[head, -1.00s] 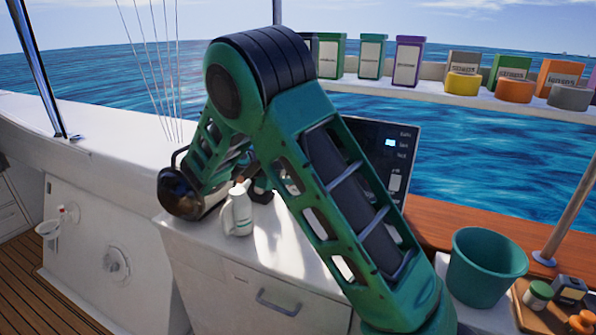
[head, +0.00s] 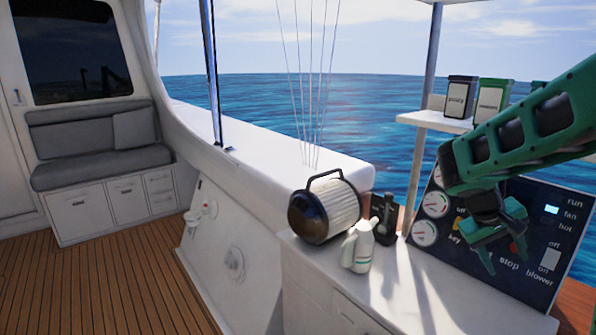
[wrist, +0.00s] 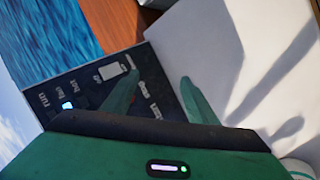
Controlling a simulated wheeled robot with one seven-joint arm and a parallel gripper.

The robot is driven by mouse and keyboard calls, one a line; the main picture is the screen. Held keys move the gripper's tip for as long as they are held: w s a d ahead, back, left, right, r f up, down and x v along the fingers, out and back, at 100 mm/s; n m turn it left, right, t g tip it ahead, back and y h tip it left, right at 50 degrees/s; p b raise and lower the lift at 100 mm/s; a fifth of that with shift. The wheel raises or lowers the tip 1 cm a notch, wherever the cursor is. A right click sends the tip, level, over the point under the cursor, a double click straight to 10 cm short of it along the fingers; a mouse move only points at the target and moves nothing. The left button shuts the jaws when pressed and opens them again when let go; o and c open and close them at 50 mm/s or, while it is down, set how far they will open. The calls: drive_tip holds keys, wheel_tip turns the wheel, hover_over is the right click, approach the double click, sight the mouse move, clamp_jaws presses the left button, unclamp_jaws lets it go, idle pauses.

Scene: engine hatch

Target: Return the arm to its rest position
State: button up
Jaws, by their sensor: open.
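My green gripper (head: 498,247) hangs at the right of the head view, in front of the dark control panel (head: 551,250). Its fingers point down and are spread apart with nothing between them. In the wrist view the two fingers of my gripper (wrist: 157,97) are also apart. The panel (wrist: 98,88) and a bare white counter top (wrist: 243,50) lie beyond them. My arm reaches in from the right edge of the head view; its base is out of sight.
A white ribbed cylinder with a dark end and handle (head: 343,207) lies on the counter (head: 400,290). A white jug (head: 360,247) and a small black device (head: 384,218) stand beside it. Boxes (head: 492,99) stand on a shelf above. Open deck floor (head: 120,270) is at left.

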drive_tip(key=s+a+m+y, duration=0.3)
drive_tip(key=s+a, duration=0.1)
drive_tip(key=s, duration=0.9)
drive_tip(key=s+a+m+y, duration=0.2)
drive_tip(key=s+a+y, duration=0.1)
drive_tip(key=s, duration=1)
drive_tip(key=shift+a+f+m+g+y, duration=0.3)
drive_tip(key=shift+a+f+m+y, duration=0.1)
drive_tip(key=shift+f+y, duration=0.1)
